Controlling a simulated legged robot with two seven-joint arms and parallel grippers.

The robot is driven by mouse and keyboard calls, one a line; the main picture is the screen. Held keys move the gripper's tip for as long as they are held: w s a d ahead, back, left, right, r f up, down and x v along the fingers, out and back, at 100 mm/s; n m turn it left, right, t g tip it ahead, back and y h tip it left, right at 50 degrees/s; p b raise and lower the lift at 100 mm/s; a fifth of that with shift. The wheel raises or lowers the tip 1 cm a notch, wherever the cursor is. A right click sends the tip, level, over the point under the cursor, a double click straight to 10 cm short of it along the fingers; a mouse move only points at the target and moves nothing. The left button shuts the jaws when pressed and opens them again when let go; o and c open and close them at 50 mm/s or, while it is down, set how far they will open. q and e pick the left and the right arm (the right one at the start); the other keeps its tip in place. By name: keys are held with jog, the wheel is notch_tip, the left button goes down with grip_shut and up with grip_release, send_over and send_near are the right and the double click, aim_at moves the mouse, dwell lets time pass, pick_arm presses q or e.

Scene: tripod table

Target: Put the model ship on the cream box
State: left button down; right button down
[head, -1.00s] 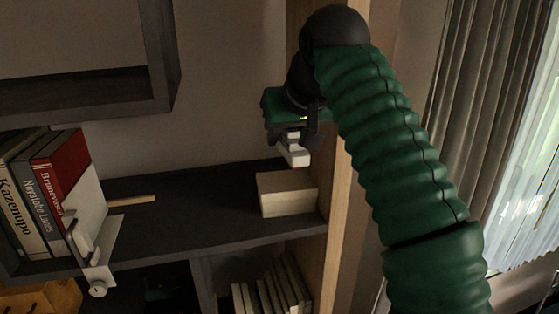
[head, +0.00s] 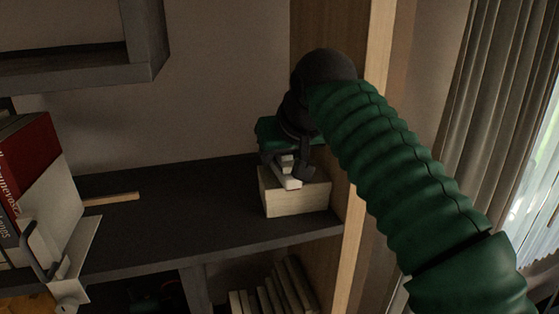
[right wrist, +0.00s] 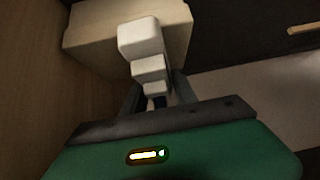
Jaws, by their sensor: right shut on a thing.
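The model ship (head: 288,182) is a small white stepped shape, and its white blocks show large in the right wrist view (right wrist: 141,39). My right gripper (head: 287,170) is shut on it, fingers on both sides. The cream box (head: 297,203) stands on the dark shelf at its right end; it also shows behind the ship in the right wrist view (right wrist: 88,32). The ship is at the box's top, over its left part in the head view. I cannot tell whether it touches the box. My left gripper is not in view.
The dark shelf (head: 190,215) is mostly clear left of the box. A wooden stick (head: 112,198) lies near its back. A red book (head: 27,160) and a white bookend (head: 78,262) stand at the left. A wooden side panel (head: 357,215) rises close right of the box.

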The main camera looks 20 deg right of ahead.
jog(key=c, duration=1.3)
grip_release()
jog(key=shift+w+a+f, duration=0.15)
jog(key=shift+a+f, duration=0.1)
jog(key=shift+a, duration=0.05)
jog(key=shift+o, duration=1.2)
jog(key=shift+s+a+r, duration=0.1)
jog(key=shift+s+a, duration=0.1)
jog(key=shift+a, duration=0.05)
jog(key=shift+o, duration=0.5)
jog(key=shift+s+a+r, duration=0.25)
jog(key=shift+s+a, duration=0.1)
jog(key=shift+s, duration=0.25)
jog(key=shift+d, duration=0.1)
